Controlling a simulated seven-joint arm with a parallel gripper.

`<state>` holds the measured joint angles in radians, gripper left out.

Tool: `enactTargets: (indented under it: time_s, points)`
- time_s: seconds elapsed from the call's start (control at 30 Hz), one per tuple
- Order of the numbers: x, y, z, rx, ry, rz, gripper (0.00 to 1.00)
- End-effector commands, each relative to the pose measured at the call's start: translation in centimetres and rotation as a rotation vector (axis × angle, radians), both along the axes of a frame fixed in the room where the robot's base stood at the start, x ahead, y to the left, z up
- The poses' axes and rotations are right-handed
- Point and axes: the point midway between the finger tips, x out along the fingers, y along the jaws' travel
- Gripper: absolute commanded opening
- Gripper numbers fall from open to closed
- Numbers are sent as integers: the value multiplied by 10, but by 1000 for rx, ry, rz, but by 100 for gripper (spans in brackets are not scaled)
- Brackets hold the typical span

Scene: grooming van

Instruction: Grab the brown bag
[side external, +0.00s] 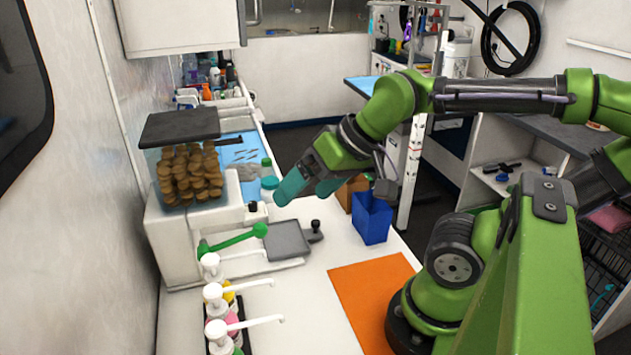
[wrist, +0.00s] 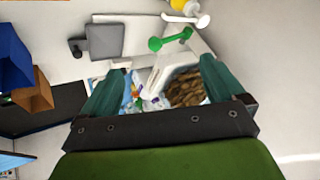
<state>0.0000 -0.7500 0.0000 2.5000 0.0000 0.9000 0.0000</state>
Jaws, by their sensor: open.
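The brown bag (side external: 346,191) stands on the white counter behind the blue bag (side external: 372,220), and my arm and the blue bag hide part of it. In the wrist view the brown bag (wrist: 36,98) is at the left edge, beside the blue bag (wrist: 14,60). My gripper (side external: 279,190) is open, with teal fingers, and is above the counter to the left of both bags in the side view. In the wrist view my gripper (wrist: 160,86) has nothing held between its fingers; the brown bag lies outside them, to the left.
A dispenser of brown treats (side external: 188,175) with a green-handled lever (side external: 232,241) and grey plate (side external: 287,240) stands left of my gripper. Pump bottles (side external: 216,298) stand at the front left. A flat orange mat (side external: 372,300) lies in front of the blue bag.

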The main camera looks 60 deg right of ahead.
Motion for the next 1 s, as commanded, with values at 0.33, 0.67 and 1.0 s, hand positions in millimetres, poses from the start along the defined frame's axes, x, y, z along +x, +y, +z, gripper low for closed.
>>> enactTargets:
  time_s: [0.33, 0.67, 1.0]
  points:
    - [11, -24, -13, 4, 70, -96, 96]
    - [69, -173, -24, -15, 342, -387, 96]
    - [60, -337, -52, -15, 621, -495, 96]
